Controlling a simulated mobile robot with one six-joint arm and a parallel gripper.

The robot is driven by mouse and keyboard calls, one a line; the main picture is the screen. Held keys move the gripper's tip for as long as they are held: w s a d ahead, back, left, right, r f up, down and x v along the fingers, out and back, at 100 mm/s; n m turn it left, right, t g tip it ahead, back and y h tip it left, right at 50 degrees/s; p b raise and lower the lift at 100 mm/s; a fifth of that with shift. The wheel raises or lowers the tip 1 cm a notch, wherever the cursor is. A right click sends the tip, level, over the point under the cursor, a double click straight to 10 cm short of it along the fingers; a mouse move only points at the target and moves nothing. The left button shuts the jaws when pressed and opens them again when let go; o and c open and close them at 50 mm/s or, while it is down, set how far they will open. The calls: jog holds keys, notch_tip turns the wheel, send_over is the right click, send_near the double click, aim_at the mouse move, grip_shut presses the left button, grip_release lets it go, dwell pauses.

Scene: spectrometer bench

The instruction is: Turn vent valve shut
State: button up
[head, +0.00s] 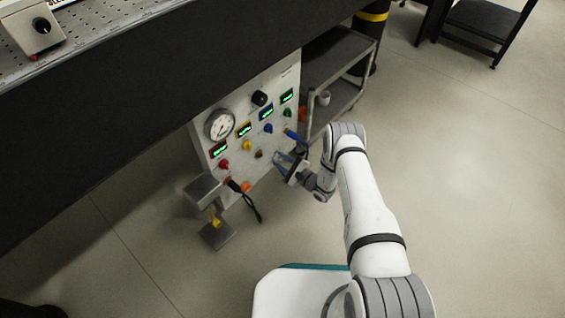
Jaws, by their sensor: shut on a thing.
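A pale upright control panel (207,150) carries a round gauge, a black knob, several lit green displays and small coloured knobs. My gripper (279,158) is at the panel's lower right part, with its fingers pointing at the face. It is shut on a small part there, which the fingers mostly hide; by its place I take it for the vent valve, but I cannot read a label. A blue lever-like part (296,137) sticks out just above my gripper. How far the valve is turned cannot be seen.
The round gauge (219,125) and black knob (260,98) are on the panel's upper part. A black cable (250,204) hangs below it. A grey metal stand (217,234) is at its lower left, a grey cart (340,60) behind. The floor at right is clear.

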jog(key=shift+s+a+f+n+b, duration=0.1)
jog(key=shift+n+b, duration=0.05)
jog(key=shift+n, duration=1.4)
jog(key=shift+s+d+f+n+b, duration=0.1)
jog(key=shift+n+b, duration=0.05)
jog(key=shift+n, duration=1.35)
jog(key=shift+s+a+f+n+b, duration=0.1)
jog(key=shift+n+b, duration=0.05)
jog(key=shift+n, duration=1.4)
jog(key=o, duration=1)
jog(key=shift+w+r, duration=0.1)
jog(key=shift+w, duration=0.05)
jog(key=p+v, duration=0.2)
jog(key=v, duration=0.6)
jog(key=shift+p, duration=0.4)
jog(key=shift+r, duration=0.1)
